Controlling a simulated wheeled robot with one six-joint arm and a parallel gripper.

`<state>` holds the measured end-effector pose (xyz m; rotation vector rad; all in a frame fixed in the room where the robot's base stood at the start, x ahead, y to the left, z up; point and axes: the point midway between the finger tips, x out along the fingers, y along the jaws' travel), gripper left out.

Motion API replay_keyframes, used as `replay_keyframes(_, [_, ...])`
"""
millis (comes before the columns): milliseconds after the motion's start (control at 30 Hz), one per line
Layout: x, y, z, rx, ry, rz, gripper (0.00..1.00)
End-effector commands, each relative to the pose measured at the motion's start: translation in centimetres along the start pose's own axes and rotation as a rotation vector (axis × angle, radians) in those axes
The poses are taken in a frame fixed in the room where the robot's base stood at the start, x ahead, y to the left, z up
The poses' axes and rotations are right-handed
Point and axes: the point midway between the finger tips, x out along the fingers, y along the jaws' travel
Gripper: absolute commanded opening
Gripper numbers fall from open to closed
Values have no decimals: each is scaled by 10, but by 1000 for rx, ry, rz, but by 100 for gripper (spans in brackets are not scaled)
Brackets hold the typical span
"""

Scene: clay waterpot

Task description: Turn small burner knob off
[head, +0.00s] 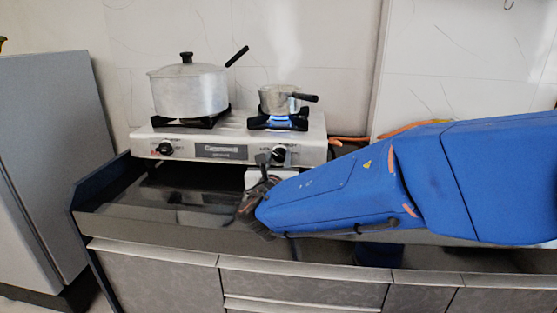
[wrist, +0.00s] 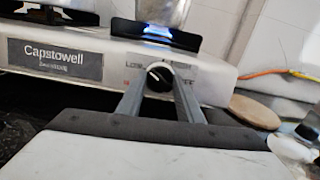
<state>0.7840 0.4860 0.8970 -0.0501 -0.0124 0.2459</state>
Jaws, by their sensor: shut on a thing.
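The small burner knob (head: 279,154) is a dark round dial on the right of the white stove's front panel (head: 225,152). In the wrist view the knob (wrist: 158,76) sits between the fingertips of my gripper (wrist: 158,84), which is shut on it. In the head view my gripper (head: 266,172) reaches the panel from the lower right. A blue flame (head: 280,119) burns under the small pot (head: 279,99) and also shows in the wrist view (wrist: 157,32).
A large lidded pot (head: 189,91) stands on the left burner, above the left knob (head: 165,148). An orange hose (head: 350,139) runs right from the stove. A round wooden piece (wrist: 254,112) lies right of the stove. The dark counter (head: 130,213) is clear at front left.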

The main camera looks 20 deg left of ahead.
Motion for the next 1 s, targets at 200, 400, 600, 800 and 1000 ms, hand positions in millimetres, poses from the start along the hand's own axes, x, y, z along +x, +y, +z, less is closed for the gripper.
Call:
replay_keyframes(200, [-1,4,0,189,1,-38,11])
replay_keyframes(400, [0,4,0,376,2,-79,11])
replay_keyframes(600, [0,6,0,563,2,-120,11])
replay_keyframes(800, [0,7,1,748,3,-160,11])
replay_keyframes(1000, [0,7,2,934,3,-201,11])
